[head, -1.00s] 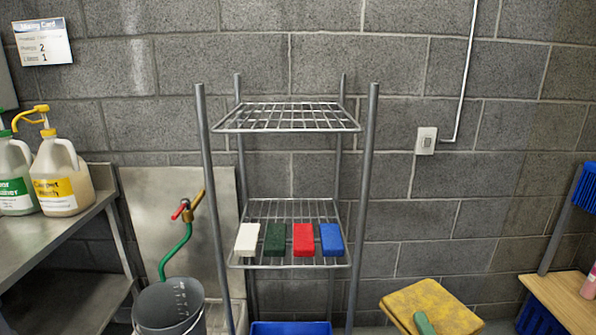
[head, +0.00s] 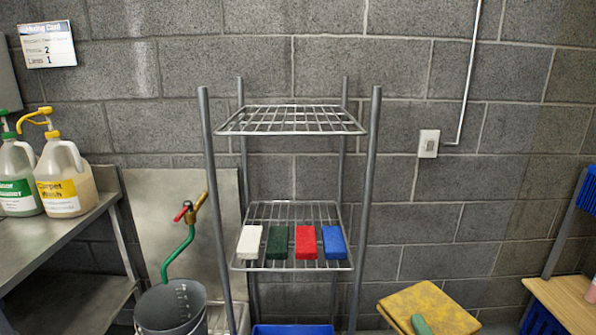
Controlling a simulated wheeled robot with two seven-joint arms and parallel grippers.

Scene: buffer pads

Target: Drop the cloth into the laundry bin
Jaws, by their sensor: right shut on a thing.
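A yellow cloth (head: 440,304) with brown stains shows at the bottom right of the head view, flat and tilted, cut off by no edge at its top. My right gripper (head: 420,325) shows only as a green fingertip at the cloth's lower left, and it is shut on the cloth. The rest of this gripper is out of frame. A blue container (head: 292,330) shows only its rim at the bottom middle; I cannot tell whether it is the laundry bin. My left gripper is not in view.
A metal rack (head: 216,200) stands ahead, with white, green, red and blue pads (head: 306,243) on its middle shelf. A grey bucket (head: 171,310) stands left of it. A steel bench (head: 60,240) with jugs is at left; a wooden-topped table (head: 565,300) is at right.

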